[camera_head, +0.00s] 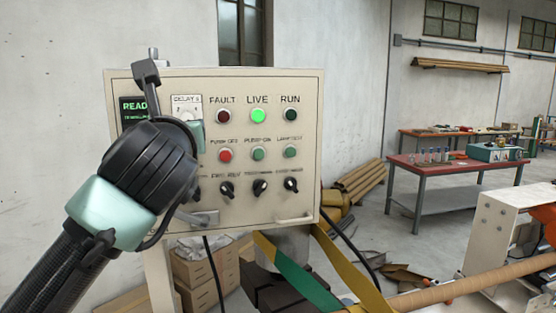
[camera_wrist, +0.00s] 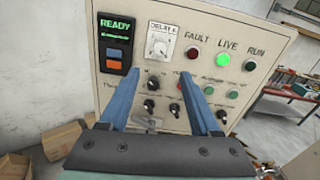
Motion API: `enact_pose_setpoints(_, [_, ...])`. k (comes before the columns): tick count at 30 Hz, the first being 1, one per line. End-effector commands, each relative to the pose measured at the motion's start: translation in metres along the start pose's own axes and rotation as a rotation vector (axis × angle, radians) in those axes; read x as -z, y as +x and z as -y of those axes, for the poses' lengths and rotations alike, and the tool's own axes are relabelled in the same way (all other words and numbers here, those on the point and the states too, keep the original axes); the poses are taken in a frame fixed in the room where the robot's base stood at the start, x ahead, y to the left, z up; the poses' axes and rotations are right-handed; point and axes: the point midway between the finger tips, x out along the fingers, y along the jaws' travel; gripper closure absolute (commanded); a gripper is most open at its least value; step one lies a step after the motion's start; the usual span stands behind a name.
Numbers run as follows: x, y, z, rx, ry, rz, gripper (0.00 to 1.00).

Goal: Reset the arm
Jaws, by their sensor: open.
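My arm (camera_head: 150,165) reaches in from the lower left of the head view, in front of a cream control panel (camera_head: 305,130). It hides part of the panel's left side. In the wrist view my gripper (camera_wrist: 160,80) points at the same panel (camera_wrist: 275,50). Its two blue fingers are spread apart with nothing between them. The fingertips overlap the panel's middle row of controls in that view; I cannot tell how far they are from the face. A READY screen (camera_wrist: 116,30) shows green, and the LIVE lamp (camera_head: 258,115) is lit green.
The FAULT lamp (camera_head: 223,116) and RUN lamp (camera_head: 290,115) look unlit. Green and yellow straps (camera_head: 292,272) hang below right. Cardboard boxes (camera_head: 205,275) stand underneath. A red-topped bench (camera_head: 455,172) stands farther right.

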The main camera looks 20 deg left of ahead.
Motion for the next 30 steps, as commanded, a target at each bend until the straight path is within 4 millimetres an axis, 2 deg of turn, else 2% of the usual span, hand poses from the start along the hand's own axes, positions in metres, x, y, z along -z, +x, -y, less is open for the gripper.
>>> enact_pose_setpoints(2, [0.0,-0.001,0.003,0.006,-0.008,0.002,0.36])
enact_pose_setpoints(5, [-0.002,-0.007,0.024,0.057,-0.094,0.016,0.36])
enact_pose_setpoints(8, [-0.009,-0.026,0.071,0.178,-0.309,0.039,0.36])
enact_pose_setpoints(9, [-0.013,-0.037,0.093,0.242,-0.427,0.044,0.36])
enact_pose_setpoints(12, [-0.027,-0.074,0.142,0.412,-0.765,0.037,0.36])
enact_pose_setpoints(15, [-0.041,-0.113,0.177,0.57,-1.106,-0.005,0.36])
enact_pose_setpoints(18, [-0.051,-0.152,0.197,0.715,-1.441,-0.079,0.36])
enact_pose_setpoints(23, [-0.061,-0.208,0.207,0.909,-1.948,-0.251,0.36])
enact_pose_setpoints(27, [-0.061,-0.251,0.2,1.043,-2.353,-0.448,0.36])
enact_pose_setpoints(30, [-0.058,-0.275,0.191,1.115,-2.587,-0.592,0.36])
